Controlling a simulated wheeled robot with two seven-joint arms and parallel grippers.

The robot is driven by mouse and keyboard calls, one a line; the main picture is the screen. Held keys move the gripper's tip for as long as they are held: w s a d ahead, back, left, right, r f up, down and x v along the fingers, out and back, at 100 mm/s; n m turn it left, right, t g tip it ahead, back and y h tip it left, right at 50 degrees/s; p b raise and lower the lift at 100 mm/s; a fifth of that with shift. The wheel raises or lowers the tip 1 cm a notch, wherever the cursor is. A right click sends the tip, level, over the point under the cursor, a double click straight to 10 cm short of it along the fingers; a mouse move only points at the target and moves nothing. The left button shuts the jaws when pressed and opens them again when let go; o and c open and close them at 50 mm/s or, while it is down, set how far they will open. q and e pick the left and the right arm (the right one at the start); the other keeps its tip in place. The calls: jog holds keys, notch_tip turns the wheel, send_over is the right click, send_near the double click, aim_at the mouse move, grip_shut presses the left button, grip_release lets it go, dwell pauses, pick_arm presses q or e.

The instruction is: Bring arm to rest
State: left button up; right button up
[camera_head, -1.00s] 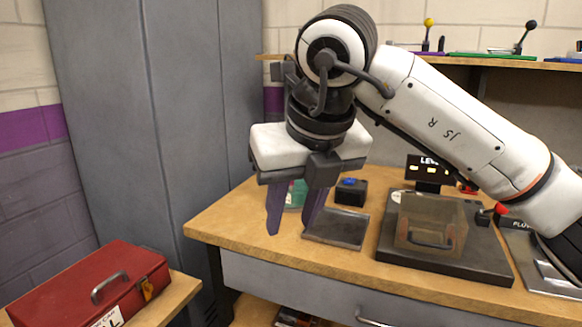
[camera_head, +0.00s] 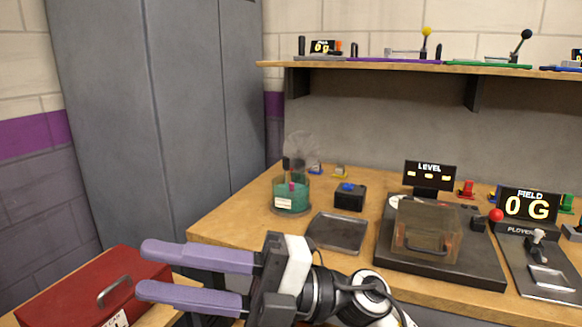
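My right gripper (camera_head: 142,268) is low in the picture, in front of the workbench's near left corner. Its two purple fingers point left and stand apart with nothing between them, so it is open. The fingers overlap the red toolbox (camera_head: 75,283) in the picture; I cannot tell the gap in depth. Part of my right arm (camera_head: 365,300) shows at the bottom edge. My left gripper is not in view.
The wooden workbench (camera_head: 245,222) carries a round teal container (camera_head: 291,196), a black box with a blue button (camera_head: 349,196), a grey tray (camera_head: 338,232), a clear-covered unit (camera_head: 427,230), a LEVEL display (camera_head: 430,175) and a FIELD display (camera_head: 527,205). Grey lockers (camera_head: 160,120) stand left.

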jog(key=w+d+f+m+t+h+p, duration=0.1)
jog(key=w+d+f+m+t, duration=0.3)
jog(key=m+t, duration=0.5)
jog(key=w+d+f+m+t+h, duration=0.1)
jog(key=w+d+f+m+t, duration=0.1)
jog(key=w+d+m+t, duration=0.55)
jog(key=s+d+f+m+t+h, duration=0.1)
jog(key=d+f+m+t+h, duration=0.1)
jog(key=d+f+m+h, duration=0.35)
jog(key=s+d+f+m+t+h, duration=0.1)
jog(key=d+f+m+t+h, duration=0.2)
jog(key=f+m+h, duration=0.6)
jog(key=s+d+f+m+g+h+p, duration=0.1)
jog(key=s+d+f+g, duration=0.3)
jog(key=s+f, duration=0.6)
jog(key=s+d+f+m+g+h, duration=0.1)
jog(key=s+d+f+m+g, duration=0.2)
jog(key=s+f, duration=0.7)
notch_tip(320, 180, down, 6)
jog(key=shift+d+r+g+p, duration=0.2)
jog(key=shift+d+g+p, duration=0.2)
jog(key=shift+d+g, duration=0.75)
jog(key=shift+a, duration=0.15)
